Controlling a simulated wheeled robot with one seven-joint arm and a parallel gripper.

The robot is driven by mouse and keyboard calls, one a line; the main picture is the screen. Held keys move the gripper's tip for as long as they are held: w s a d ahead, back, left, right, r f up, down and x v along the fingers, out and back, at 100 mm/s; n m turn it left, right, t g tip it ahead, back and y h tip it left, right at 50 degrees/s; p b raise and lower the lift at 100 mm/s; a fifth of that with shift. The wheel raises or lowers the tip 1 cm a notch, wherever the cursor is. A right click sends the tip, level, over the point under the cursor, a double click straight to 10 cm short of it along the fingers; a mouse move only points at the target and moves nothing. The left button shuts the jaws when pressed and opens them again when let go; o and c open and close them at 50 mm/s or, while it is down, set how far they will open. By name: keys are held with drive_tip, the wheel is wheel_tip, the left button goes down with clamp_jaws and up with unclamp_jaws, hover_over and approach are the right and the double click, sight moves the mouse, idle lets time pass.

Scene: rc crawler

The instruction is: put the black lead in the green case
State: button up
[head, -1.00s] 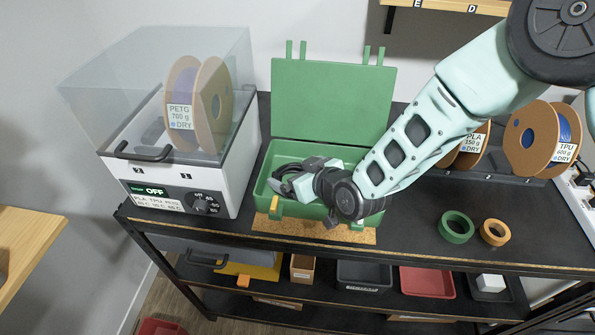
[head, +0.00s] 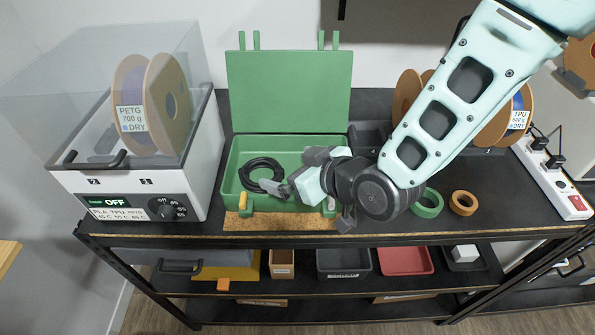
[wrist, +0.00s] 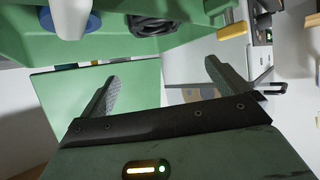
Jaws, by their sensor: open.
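The black lead (head: 262,165) is a coil lying inside the open green case (head: 233,160), left of my gripper in the head view. Its lower right part is close to my gripper's fingers there. The green case stands with its lid (head: 288,90) raised at the back. My gripper (head: 284,186) is open, at the front right part of the case. In the wrist view the fingers of my gripper (wrist: 160,72) are spread with nothing between them. A small part of the lead (wrist: 150,24) shows at the top, apart from the fingers.
A white dryer box (head: 150,185) with a clear cover and a spool stands left of the case. A green tape roll (head: 428,203), an orange tape roll (head: 463,203) and more spools are at right. A power strip (head: 552,178) lies at the far right.

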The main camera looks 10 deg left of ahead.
drive_tip(key=shift+s+d+r, duration=0.25)
drive_tip(key=shift+s+d, duration=0.05)
drive_tip(key=shift+d, duration=0.15)
drive_tip(key=s+d+r+m+g+h, duration=0.2)
drive_tip(key=s+d+r+g+h, duration=0.1)
drive_tip(key=s+d, duration=0.5)
drive_tip(key=s+d+r+m+g+h, duration=0.1)
drive_tip(key=s+d+r+g+h, duration=0.2)
drive_tip(key=d, duration=1.2)
drive_tip(key=s+r+h, duration=0.3)
drive_tip(key=s, duration=0.2)
drive_tip(key=shift+s+d+m+h, duration=0.25)
drive_tip(key=shift+s+m+h, duration=0.05)
drive_tip(key=shift+m+h, duration=0.1)
